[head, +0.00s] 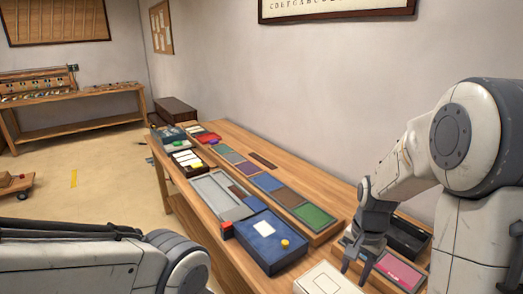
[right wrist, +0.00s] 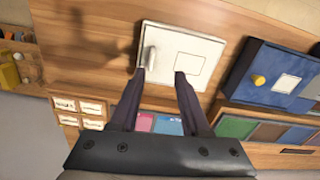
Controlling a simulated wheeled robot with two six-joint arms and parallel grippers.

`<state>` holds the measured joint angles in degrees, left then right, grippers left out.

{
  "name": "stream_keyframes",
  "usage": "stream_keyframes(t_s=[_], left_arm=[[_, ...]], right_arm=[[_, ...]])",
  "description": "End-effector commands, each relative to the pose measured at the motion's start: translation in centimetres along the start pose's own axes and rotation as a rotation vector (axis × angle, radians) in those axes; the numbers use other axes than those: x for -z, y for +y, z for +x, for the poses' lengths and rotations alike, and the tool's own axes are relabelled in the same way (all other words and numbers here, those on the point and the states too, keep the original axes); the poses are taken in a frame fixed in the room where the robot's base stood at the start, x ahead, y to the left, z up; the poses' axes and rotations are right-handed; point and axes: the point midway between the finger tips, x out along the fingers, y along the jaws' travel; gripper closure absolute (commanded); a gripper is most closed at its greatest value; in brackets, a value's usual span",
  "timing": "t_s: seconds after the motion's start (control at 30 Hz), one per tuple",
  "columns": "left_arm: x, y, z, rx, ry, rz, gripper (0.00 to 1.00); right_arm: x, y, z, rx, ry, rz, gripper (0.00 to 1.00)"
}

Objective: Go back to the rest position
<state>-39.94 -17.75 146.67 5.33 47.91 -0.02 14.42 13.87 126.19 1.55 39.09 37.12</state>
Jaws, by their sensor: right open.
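My right gripper (head: 355,262) is at the right end of the long wooden table, above a white box (head: 325,281) and a pink panel (head: 399,271). In the right wrist view its two dark fingers (right wrist: 160,78) are spread apart with nothing between them. The white box (right wrist: 207,48) with a handle lies beyond the fingertips there. My left arm comes in at the lower left of the head view; its gripper is out of the picture. No piano keys can be made out.
The wooden table (head: 333,245) carries a blue box (head: 262,243) with a yellow knob, a grey tray (head: 218,192), a row of coloured panels (head: 267,182) and a black tray (head: 406,236). A workbench (head: 75,92) stands far left. Open floor (head: 90,185) lies left of the table.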

Motion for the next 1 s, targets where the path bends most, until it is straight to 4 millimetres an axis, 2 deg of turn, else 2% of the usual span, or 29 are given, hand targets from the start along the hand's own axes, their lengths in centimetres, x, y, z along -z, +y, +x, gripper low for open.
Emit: stream_keyframes(t_s=[0.1, 0.23, 0.3, 0.4, 0.5, 0.6, 0.7, 1.0], left_arm=[[0.0, 0.0, 0.0, 0.000, 0.000, 0.000, 1.00], [0.0, 0.0, 0.0, 0.000, 0.000, 0.000, 1.00], [0.0, 0.0, 0.0, 0.000, 0.000, 0.000, 1.00], [0.0, 0.0, 0.0, 0.000, 0.000, 0.000, 1.00], [0.0, 0.0, 0.0, 0.000, 0.000, 0.000, 1.00], [0.0, 0.0, 0.0, 0.000, 0.000, 0.000, 1.00], [0.0, 0.0, 0.0, 0.000, 0.000, 0.000, 1.00], [0.0, 0.0, 0.0, 0.000, 0.000, 0.000, 1.00]], right_arm=[[-5.6, -2.7, -1.8, 0.015, 0.001, -0.273, 0.54], [-13.5, -4.0, -3.7, 0.034, -0.005, -0.659, 0.54], [-17.4, -3.7, -4.5, 0.044, -0.009, -0.864, 0.54], [-22.1, -2.4, -5.3, 0.059, -0.016, -1.128, 0.54], [-25.4, -0.8, -5.7, 0.070, -0.024, -1.337, 0.54], [-27.2, 0.5, -5.9, 0.077, -0.029, -1.475, 0.54], [-28.0, 1.1, -6.0, 0.081, -0.032, -1.544, 0.54], [-28.2, 1.3, -6.0, 0.081, -0.033, -1.559, 0.54]])
